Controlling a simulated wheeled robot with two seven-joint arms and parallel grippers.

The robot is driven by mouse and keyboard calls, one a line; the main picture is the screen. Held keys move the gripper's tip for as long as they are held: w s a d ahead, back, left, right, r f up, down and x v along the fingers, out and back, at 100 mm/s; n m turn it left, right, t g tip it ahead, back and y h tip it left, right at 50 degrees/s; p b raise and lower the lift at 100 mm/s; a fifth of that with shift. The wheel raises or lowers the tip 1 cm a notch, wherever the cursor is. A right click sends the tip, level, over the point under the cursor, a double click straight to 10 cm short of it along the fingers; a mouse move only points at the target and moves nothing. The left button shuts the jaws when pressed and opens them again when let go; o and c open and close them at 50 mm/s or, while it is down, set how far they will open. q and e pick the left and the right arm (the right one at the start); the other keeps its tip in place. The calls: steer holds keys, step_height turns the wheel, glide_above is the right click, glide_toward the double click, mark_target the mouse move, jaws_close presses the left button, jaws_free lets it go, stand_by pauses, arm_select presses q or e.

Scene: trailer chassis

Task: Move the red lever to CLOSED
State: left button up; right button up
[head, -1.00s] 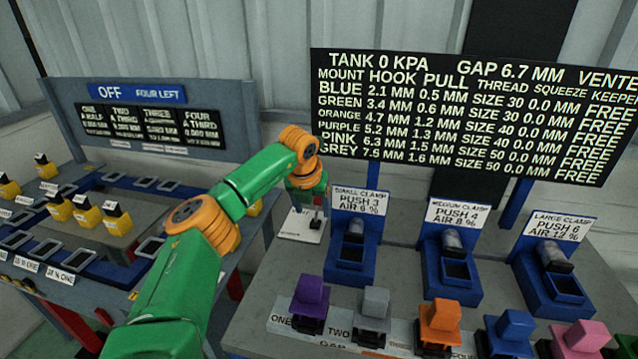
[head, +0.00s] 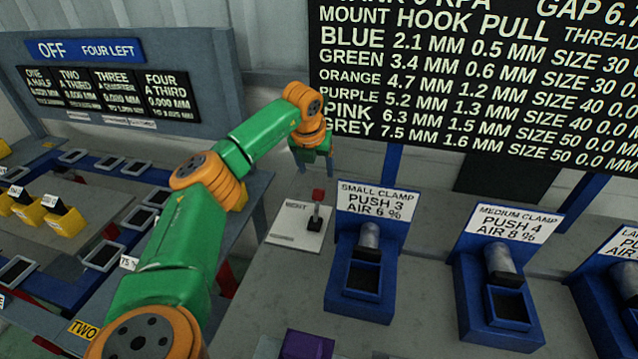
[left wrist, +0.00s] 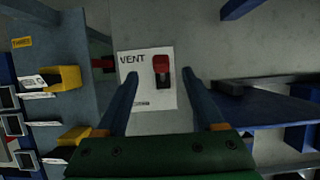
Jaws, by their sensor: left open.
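The red lever (head: 318,195) stands on a white plate (head: 297,226) at the left end of the grey bench, beside the small clamp. In the left wrist view the red lever (left wrist: 161,64) shows from above on the plate marked VENT (left wrist: 147,92). The plate's smaller lettering is too small to read. My left gripper (head: 312,158) hangs above the lever, apart from it. In the left wrist view my left gripper (left wrist: 160,74) is open and empty, its two fingers on either side of the lever in the picture. My right gripper is not in view.
The blue small clamp (head: 361,275) stands just right of the plate, with the medium clamp (head: 497,290) further right. A black text board (head: 480,90) hangs behind. A second bench with yellow blocks (head: 63,222) is at the left. A purple block (head: 306,345) is near the front.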

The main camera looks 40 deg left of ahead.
mark_target(318, 189)
arm_select(q)
steer(key=x, duration=0.5)
steer(key=s+x, duration=0.1)
steer(key=x, duration=0.2)
steer(key=shift+w+d+f+b, duration=0.1)
steer(key=shift+d+f+b, duration=0.15)
steer(key=shift+f+b, duration=0.2)
steer(key=shift+w+a+f, duration=0.1)
steer(key=shift+w+f, duration=0.1)
steer(key=shift+f, duration=0.4)
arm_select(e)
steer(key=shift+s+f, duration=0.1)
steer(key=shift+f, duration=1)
arm_select(q)
jaws_close()
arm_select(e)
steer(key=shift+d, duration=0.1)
